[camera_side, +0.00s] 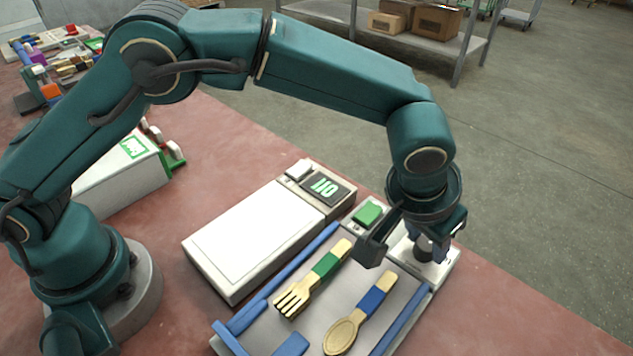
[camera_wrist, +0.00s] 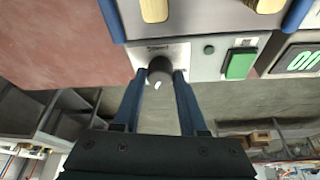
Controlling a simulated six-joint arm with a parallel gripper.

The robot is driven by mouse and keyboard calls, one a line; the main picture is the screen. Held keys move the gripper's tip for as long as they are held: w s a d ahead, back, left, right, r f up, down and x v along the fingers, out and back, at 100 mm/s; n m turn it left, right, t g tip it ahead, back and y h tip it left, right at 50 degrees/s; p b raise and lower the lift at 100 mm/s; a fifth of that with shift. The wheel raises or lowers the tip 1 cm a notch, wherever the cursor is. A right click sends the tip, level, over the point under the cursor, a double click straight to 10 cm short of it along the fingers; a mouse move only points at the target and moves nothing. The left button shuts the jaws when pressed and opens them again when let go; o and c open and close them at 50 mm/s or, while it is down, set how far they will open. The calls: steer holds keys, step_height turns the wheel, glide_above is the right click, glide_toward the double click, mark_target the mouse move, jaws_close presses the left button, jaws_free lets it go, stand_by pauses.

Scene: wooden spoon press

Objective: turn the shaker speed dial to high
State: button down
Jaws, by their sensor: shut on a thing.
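The speed dial is a dark round knob (camera_wrist: 160,67) on a pale control panel (camera_wrist: 205,48), with a small label beside it too small to read. A white mark on the knob points toward the bottom of the wrist view, slightly left. My gripper (camera_wrist: 161,73) is shut on the knob, one blue finger on each side. In the side view my gripper (camera_side: 426,238) comes down from above onto the dark knob (camera_side: 425,252) at the panel's right end. A green button (camera_side: 367,214) sits at the panel's left end; it also shows in the wrist view (camera_wrist: 240,64).
The grey tray (camera_side: 325,310) with blue rails holds a wooden fork (camera_side: 312,284) and a wooden spoon (camera_side: 358,316). Left of it stands a white device (camera_side: 255,240) with a lit green display (camera_side: 325,187). Red bench top lies free at the right front.

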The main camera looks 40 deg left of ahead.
steer(key=n+y, duration=0.1)
steer(key=n, duration=0.2)
steer(key=shift+d+n, duration=0.15)
steer(key=shift+n, duration=0.25)
steer(key=shift+n+y, duration=0.7)
steer(key=shift+n, duration=0.9)
steer(key=shift+c, duration=2.3)
jaws_free()
steer(key=shift+m, duration=0.4)
